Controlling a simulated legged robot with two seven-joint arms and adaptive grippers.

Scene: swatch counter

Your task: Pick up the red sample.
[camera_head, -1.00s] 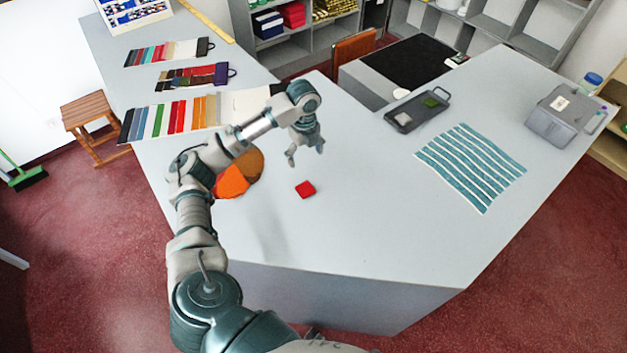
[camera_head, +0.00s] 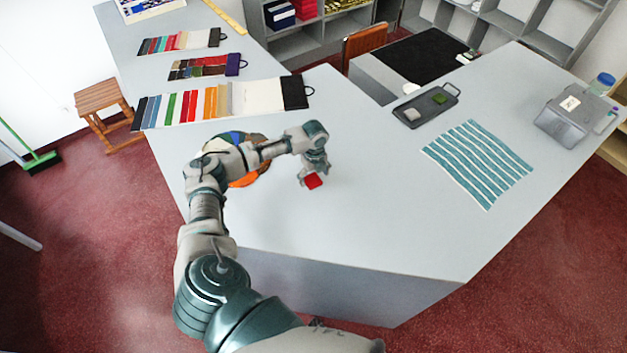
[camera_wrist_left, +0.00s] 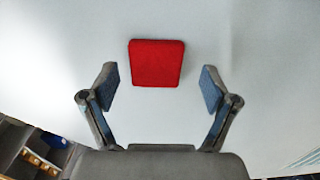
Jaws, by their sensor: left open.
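The red sample (camera_head: 313,181) is a small red square lying on the grey counter. It also shows in the left wrist view (camera_wrist_left: 156,63), flat and just beyond the fingertips. My left gripper (camera_head: 313,177) is right at the sample in the head view, partly over its back edge. In the left wrist view, my left gripper's two fingers (camera_wrist_left: 160,88) are spread wide and empty, with the sample ahead of the gap between them. I cannot tell the height of the fingers above the counter. My right gripper is not in view.
Round coloured swatches (camera_head: 248,181) lie partly hidden behind my left arm. Swatch strips (camera_head: 216,102) lie at the back left. A dark tray (camera_head: 413,118), a striped cloth (camera_head: 462,160) and a grey box (camera_head: 564,122) stand to the right. The counter around the sample is clear.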

